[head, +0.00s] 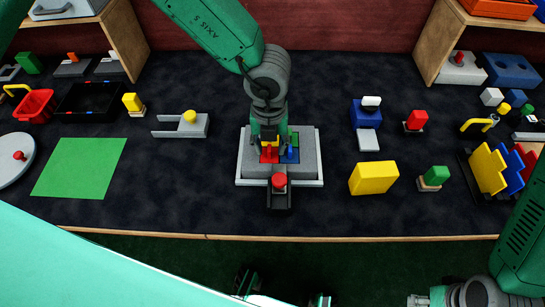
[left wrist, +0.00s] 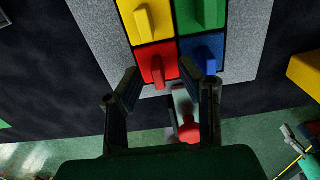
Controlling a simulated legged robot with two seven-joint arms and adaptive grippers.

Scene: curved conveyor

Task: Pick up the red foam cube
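A red block (head: 269,155) with a raised red grip (left wrist: 157,70) sits in the near-left cell of a four-colour grey box (head: 307,165), beside yellow, green and blue blocks. Whether it is foam cannot be told. My left gripper (head: 268,146) points down over this box. In the left wrist view its fingers (left wrist: 160,78) are apart, with the red grip between and just beyond the tips. I see no clear contact.
A red knob (head: 279,181) on a dark track stands just in front of the box. A yellow block (head: 373,177) lies to the right, and a green mat (head: 79,168) to the left. Dark table surface is free on both sides of the box.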

